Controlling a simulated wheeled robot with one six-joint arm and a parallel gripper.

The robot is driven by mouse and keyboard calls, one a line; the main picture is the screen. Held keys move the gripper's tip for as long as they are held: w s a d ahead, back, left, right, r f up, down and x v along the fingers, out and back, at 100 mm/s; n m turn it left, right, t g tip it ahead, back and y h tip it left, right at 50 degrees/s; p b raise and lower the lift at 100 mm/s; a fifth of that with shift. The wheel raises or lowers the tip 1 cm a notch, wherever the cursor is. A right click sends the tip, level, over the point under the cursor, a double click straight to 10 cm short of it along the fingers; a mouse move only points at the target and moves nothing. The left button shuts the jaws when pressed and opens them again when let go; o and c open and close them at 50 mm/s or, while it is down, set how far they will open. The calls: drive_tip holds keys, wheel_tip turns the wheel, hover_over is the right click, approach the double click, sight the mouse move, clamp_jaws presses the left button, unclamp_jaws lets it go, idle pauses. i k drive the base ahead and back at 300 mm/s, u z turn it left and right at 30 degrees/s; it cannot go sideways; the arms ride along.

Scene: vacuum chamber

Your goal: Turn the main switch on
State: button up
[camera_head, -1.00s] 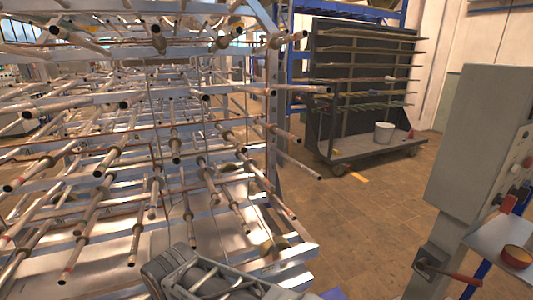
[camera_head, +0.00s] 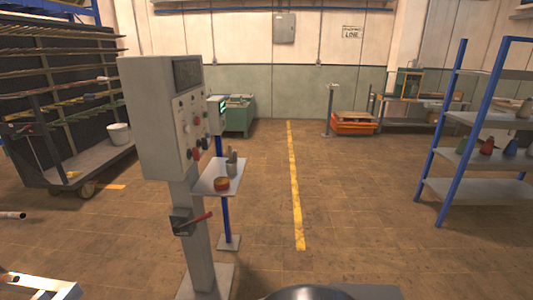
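A grey control cabinet (camera_head: 155,120) stands on a post left of centre. Its panel faces right and carries a dark display (camera_head: 187,71), several small knobs and red buttons (camera_head: 196,152). I cannot tell from any label which control is the main switch. My gripper is not in view; only a dark rounded shape shows at the bottom edge.
A wheeled rack (camera_head: 97,165) with a white bucket (camera_head: 118,134) is at left. Blue-framed shelving (camera_head: 448,140) is at right. The middle floor is clear.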

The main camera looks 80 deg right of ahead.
sight(195, 153)
drive_tip(key=z, duration=0.3)
drive_tip(key=k, duration=0.55)
drive_tip(key=z, duration=1.45)
drive_tip(key=i, duration=0.45)
drive_tip(key=z, duration=0.2)
drive_tip(key=k, duration=0.45)
drive_tip(key=z, duration=0.3)
drive_tip(key=i, duration=1.35)
drive_tip(key=u, duration=0.5)
